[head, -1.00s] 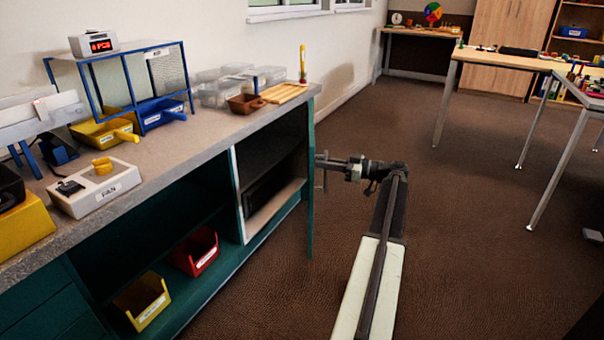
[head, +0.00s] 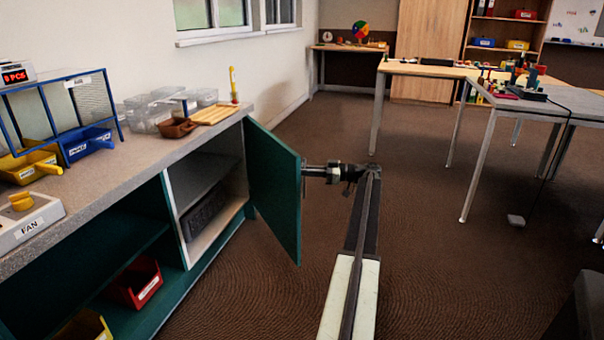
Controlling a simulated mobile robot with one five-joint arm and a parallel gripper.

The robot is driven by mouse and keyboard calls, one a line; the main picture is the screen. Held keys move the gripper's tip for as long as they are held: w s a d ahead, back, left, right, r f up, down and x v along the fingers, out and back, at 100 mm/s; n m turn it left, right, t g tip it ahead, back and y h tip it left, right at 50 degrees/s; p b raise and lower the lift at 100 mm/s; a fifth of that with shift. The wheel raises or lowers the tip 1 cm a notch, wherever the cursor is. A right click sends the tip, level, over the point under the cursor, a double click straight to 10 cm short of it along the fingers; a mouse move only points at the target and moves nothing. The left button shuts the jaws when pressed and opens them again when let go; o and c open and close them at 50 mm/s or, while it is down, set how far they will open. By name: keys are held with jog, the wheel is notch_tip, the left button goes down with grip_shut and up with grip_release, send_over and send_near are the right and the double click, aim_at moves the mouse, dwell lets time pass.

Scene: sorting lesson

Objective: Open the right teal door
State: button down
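The right teal door (head: 274,185) stands wide open at the far right end of the bench cabinet. Its broad face shows, and its free edge points out over the floor. The compartment behind it (head: 203,172) is open to view, with a grey shelf and a dark box-like object (head: 207,208) inside. My gripper (head: 307,171) is at the door's free edge, about mid-height, reaching in from the right. Its fingertips are hidden behind the door, so I cannot tell whether they hold a handle. No handle shows in this view.
The bench top (head: 135,165) carries blue and yellow scoops, clear bins and a brown tray. A red bin (head: 135,284) sits in the open lower shelf. Tables (head: 440,72) stand at the back right. Brown carpet (head: 420,260) is clear around the door.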

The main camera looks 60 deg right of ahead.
jog(key=shift+s+a, duration=0.1)
jog(key=shift+a, duration=0.05)
jog(key=c, duration=1.5)
grip_release()
jog(key=v, duration=0.7)
jog(key=shift+s, duration=0.2)
